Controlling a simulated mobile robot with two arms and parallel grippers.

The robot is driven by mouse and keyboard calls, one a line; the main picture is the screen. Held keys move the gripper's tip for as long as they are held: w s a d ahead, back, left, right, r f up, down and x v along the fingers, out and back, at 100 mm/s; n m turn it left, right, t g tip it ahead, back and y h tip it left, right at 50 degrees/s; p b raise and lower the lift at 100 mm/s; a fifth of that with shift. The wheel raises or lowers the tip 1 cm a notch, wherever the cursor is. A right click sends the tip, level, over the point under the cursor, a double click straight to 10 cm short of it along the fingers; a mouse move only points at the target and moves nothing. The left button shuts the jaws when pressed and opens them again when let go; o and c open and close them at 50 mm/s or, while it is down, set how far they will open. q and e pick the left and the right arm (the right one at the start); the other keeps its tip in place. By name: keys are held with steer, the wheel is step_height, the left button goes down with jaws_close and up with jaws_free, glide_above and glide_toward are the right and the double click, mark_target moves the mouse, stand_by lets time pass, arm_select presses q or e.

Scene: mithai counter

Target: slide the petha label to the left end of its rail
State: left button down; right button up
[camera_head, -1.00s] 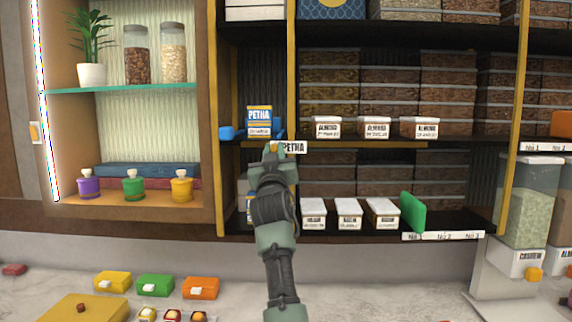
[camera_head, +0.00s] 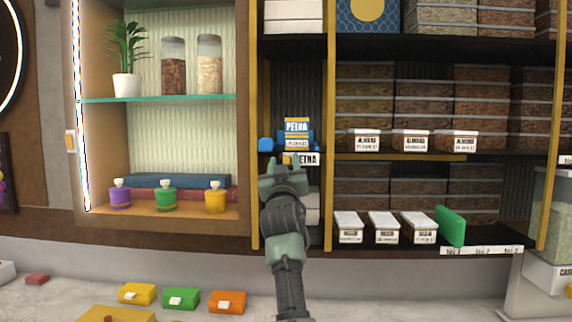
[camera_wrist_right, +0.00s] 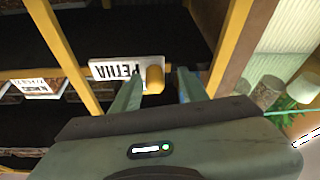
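The petha label (camera_head: 306,159), a white tag with black lettering, hangs on the wooden rail (camera_head: 345,157) below the blue and yellow petha box (camera_head: 297,131). It is on the rail's left part; the gap to the left end is hard to tell. In the right wrist view the label (camera_wrist_right: 118,70) appears upside down, with a yellow knob (camera_wrist_right: 154,79) beside it. My right gripper (camera_head: 286,163) is at the label. Its fingers (camera_wrist_right: 158,86) are apart on either side of the knob; one seems close against it, with a gap at the other. My left gripper is out of view.
White almond boxes (camera_head: 411,140) stand on the shelf to the right. A yellow upright post (camera_head: 254,190) bounds the bay. Colored boxes (camera_head: 181,299) lie on the counter below.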

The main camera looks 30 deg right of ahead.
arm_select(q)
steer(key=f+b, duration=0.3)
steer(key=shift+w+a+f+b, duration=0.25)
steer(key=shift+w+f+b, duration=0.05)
arm_select(e)
steer(key=v, duration=0.7)
steer(key=shift+s+a+f, duration=0.15)
steer(key=shift+s+a, duration=0.1)
steer(key=shift+s, duration=0.05)
